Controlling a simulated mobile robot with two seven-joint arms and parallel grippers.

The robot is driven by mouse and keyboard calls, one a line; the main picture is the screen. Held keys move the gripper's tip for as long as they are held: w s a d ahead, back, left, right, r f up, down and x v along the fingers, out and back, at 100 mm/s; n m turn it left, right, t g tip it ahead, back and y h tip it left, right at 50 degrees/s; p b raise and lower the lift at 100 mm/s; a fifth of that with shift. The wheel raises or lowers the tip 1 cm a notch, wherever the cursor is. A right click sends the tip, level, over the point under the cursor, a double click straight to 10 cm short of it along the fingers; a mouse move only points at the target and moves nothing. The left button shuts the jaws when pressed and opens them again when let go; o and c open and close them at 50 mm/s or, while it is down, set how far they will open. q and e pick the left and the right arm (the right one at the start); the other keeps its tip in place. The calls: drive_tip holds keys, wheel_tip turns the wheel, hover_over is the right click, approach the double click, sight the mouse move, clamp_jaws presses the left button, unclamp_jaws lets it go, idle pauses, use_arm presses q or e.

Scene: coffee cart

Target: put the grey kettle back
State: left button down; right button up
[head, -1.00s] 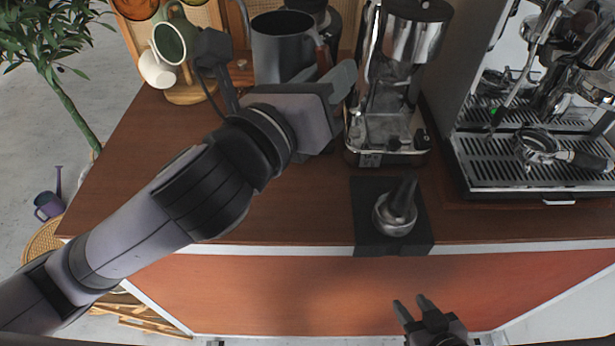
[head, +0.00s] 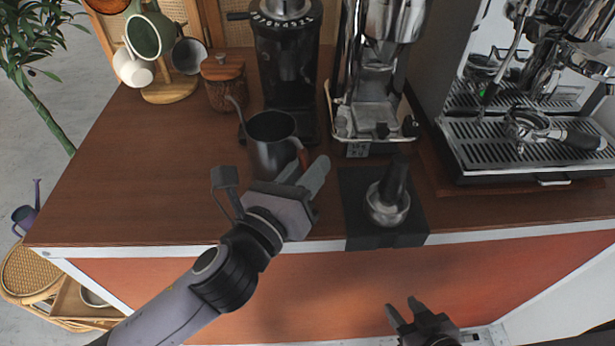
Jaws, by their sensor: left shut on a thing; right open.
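The grey kettle (head: 270,150) has a thin spout pointing left and a brown handle at its right. It looks upright in front of the black grinder. I cannot tell whether its base touches the counter (head: 140,190). My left gripper (head: 304,168) is shut on the kettle at its handle; the fingers partly hide the handle. My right gripper (head: 402,312) is open and empty, low in front of the cart's front panel.
The black grinder (head: 285,60) stands behind the kettle, with a wooden-lidded jar (head: 226,85) and a mug stand (head: 170,92) to the left. A tamper (head: 388,205) sits on a black mat (head: 360,238) at right. The counter's left part is clear.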

use_arm(q)
drive_tip(key=shift+f, duration=0.45)
drive_tip(key=shift+f, duration=0.2)
drive_tip(key=c, duration=0.9)
unclamp_jaws()
